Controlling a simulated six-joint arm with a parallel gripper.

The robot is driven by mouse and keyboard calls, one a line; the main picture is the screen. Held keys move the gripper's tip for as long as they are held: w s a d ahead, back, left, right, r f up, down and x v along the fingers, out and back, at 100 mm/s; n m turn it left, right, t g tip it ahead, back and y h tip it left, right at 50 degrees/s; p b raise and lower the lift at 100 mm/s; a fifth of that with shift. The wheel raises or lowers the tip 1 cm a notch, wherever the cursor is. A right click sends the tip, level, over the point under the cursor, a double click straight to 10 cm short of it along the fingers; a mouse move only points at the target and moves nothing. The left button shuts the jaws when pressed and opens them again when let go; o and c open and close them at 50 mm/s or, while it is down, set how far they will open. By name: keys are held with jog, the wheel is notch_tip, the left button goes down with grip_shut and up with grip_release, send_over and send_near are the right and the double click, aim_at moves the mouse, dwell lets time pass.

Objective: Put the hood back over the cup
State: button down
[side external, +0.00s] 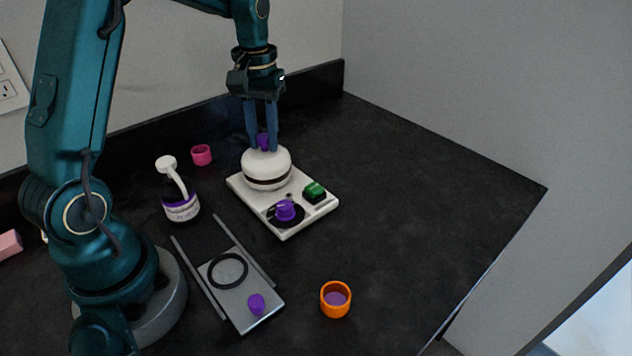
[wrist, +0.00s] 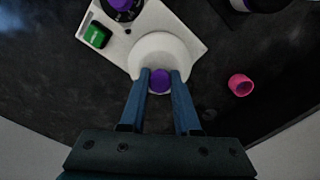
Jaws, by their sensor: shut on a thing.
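The hood is a white dome (side external: 266,168) with a dark band low on its side and a purple knob (side external: 263,141) on top. It sits at the back end of a white base plate (side external: 294,230). My gripper (side external: 263,143) points down and is shut on the purple knob. The wrist view also shows the fingers (wrist: 160,82) on both sides of the knob, with the white dome (wrist: 158,52) beyond. I cannot tell whether the dome touches the plate or is slightly above it. No cup shows under the dome; its inside is hidden.
The plate carries a purple dial (side external: 285,210) and a green switch (side external: 314,191). A pump bottle (side external: 179,200), pink cup (side external: 201,155), orange cup (side external: 335,299) and grey sliding tray (side external: 240,311) with a ring stand around. The counter to the right is clear.

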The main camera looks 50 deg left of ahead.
jog(key=shift+f, duration=0.6)
dwell(0.3)
jog(key=c, duration=0.9)
grip_release()
jog(key=shift+r, duration=0.1)
jog(key=shift+r, duration=5.45)
